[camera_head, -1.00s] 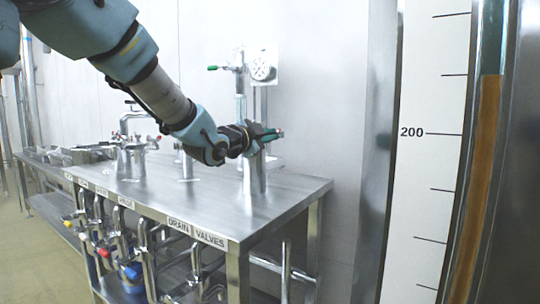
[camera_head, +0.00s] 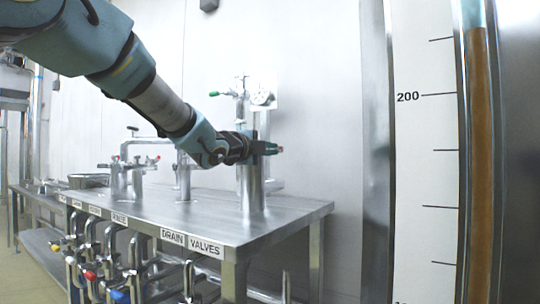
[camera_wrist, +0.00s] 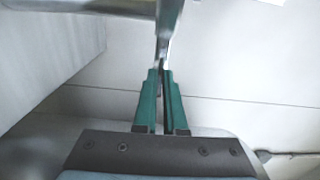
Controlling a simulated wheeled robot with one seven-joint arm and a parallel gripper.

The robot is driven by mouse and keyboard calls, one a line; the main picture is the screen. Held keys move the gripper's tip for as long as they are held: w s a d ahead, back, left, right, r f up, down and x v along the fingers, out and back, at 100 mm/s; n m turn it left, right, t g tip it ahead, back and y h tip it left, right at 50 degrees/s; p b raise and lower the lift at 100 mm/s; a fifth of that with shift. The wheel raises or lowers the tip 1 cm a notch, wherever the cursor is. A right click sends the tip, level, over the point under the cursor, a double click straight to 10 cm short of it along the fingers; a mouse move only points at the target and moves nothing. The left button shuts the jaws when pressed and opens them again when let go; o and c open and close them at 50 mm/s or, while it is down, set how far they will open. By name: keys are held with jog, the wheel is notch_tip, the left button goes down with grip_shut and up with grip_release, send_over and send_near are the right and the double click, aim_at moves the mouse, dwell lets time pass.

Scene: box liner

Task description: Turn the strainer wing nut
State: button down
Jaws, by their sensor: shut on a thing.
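The strainer is an upright bare-metal cylinder (camera_head: 250,192) on the right part of the steel bench. My gripper is shut on this wing. The rest of the wing nut is hidden in the head view by my gripper.
Pipework with red handles (camera_head: 135,170) stands at the bench's left. Drain valves (camera_head: 100,260) hang along the front. The steel bench top (camera_head: 200,218) is mostly clear.

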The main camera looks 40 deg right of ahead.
dwell(0.4)
jog(key=c, duration=1)
grip_release()
jog(key=v, duration=1)
jog(key=shift+a, duration=0.4)
